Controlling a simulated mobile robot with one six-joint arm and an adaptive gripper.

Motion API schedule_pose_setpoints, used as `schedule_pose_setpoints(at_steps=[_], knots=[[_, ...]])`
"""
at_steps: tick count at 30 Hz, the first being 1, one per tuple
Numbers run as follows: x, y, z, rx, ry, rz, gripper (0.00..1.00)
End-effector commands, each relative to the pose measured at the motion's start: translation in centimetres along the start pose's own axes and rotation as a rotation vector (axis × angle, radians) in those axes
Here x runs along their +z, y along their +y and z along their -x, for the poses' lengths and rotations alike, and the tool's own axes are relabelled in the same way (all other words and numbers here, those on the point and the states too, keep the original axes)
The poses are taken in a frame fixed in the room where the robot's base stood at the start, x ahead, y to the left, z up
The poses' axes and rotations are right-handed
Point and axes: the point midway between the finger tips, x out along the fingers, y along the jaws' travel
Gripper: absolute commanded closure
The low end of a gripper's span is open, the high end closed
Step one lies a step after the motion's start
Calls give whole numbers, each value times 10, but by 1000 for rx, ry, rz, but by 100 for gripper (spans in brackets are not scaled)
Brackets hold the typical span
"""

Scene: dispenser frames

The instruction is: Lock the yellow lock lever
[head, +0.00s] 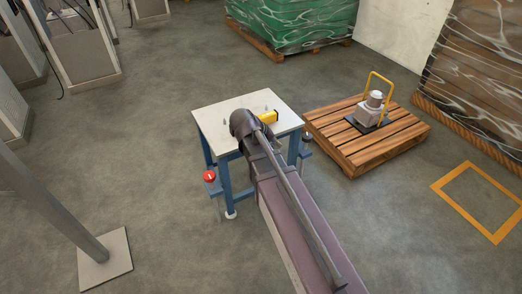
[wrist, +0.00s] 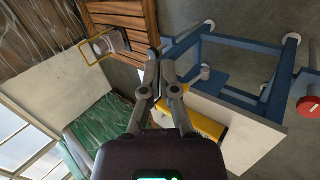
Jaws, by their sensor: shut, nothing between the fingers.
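A yellow block-like part (head: 268,117) lies on the white-topped table (head: 213,119), just beyond my arm. It also shows in the wrist view (wrist: 207,124), partly hidden behind my gripper. A yellow hoop (head: 372,84) stands upright around a small grey device (head: 370,107) on the wooden pallet; in the wrist view the hoop (wrist: 88,52) is at the upper left. I cannot tell which yellow thing is the lock lever. My gripper (wrist: 159,62) is shut and empty, its fingertips together. In the head view my arm hides the gripper.
The table has blue legs and a red round knob (head: 209,176) at its left side. The wooden pallet (head: 350,148) stands right of the table. A green wrapped load (head: 290,22) is behind. Floor left of the table is clear up to a grey post (head: 55,215).

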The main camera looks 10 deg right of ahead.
Motion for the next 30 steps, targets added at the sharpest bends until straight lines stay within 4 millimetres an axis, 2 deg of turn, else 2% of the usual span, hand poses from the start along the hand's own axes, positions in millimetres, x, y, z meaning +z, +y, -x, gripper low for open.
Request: schedule_pose_setpoints(at_steps=[1, 12, 30], knots=[[-8, -12, -13, 27, 7, 7, 100], [-47, -50, -39, 246, 59, 52, 100], [-109, -122, -57, 599, 162, 106, 100]])
